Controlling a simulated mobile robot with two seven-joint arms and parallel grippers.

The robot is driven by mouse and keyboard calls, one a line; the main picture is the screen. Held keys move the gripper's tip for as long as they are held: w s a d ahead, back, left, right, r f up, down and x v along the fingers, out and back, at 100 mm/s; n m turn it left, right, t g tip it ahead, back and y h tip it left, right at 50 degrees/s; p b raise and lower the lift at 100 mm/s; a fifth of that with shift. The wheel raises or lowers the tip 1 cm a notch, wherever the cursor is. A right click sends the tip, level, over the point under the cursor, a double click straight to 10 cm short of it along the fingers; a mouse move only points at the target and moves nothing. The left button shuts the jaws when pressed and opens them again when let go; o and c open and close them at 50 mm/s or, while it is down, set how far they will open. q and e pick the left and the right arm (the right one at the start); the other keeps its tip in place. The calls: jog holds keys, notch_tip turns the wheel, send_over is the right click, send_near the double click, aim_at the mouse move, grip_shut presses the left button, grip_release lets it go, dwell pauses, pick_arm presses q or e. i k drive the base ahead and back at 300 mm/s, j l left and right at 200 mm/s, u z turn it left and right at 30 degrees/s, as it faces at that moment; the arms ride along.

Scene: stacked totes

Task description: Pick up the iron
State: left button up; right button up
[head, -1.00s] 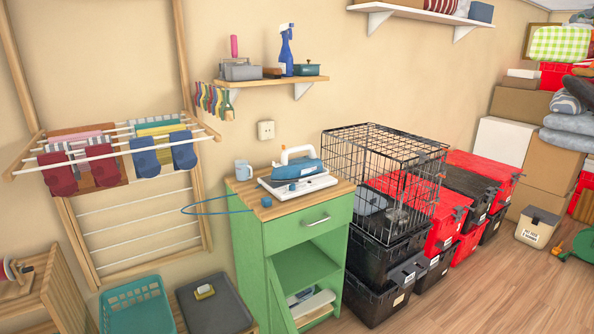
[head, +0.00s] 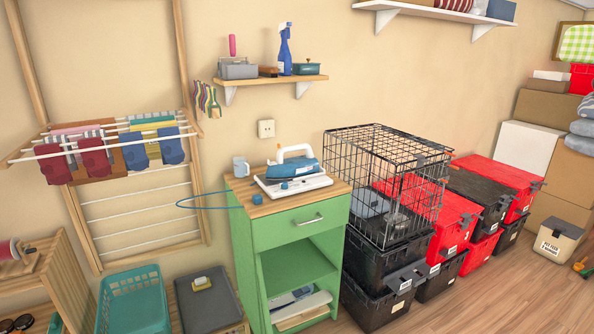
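The iron (head: 291,170) is blue with a white handle. It rests on a white base (head: 302,187) on the wooden top of a green cabinet (head: 300,231). A blue cord (head: 190,200) loops out past the cabinet's left edge. A small blue object (head: 285,185) sits at the front of the base. Neither of my grippers shows in the head view.
A grey-blue mug (head: 240,167) stands left of the iron. A wire cage (head: 388,185) on black totes (head: 378,257) stands right of the cabinet. A wall shelf (head: 270,79) holds a blue spray bottle (head: 285,50). Wooden floor (head: 480,290) is clear at the lower right.

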aim_at(298, 166)
jog(key=l+u, duration=0.25)
jog(key=l, duration=0.6)
jog(key=i+l+u, duration=0.15)
jog(key=l, duration=0.25)
jog(key=l+u, duration=0.15)
jog(key=l, duration=0.3)
jog(key=i+l+u, duration=0.2)
jog(key=l, duration=0.15)
jog(key=i+l+u, duration=0.25)
jog(key=l, duration=0.2)
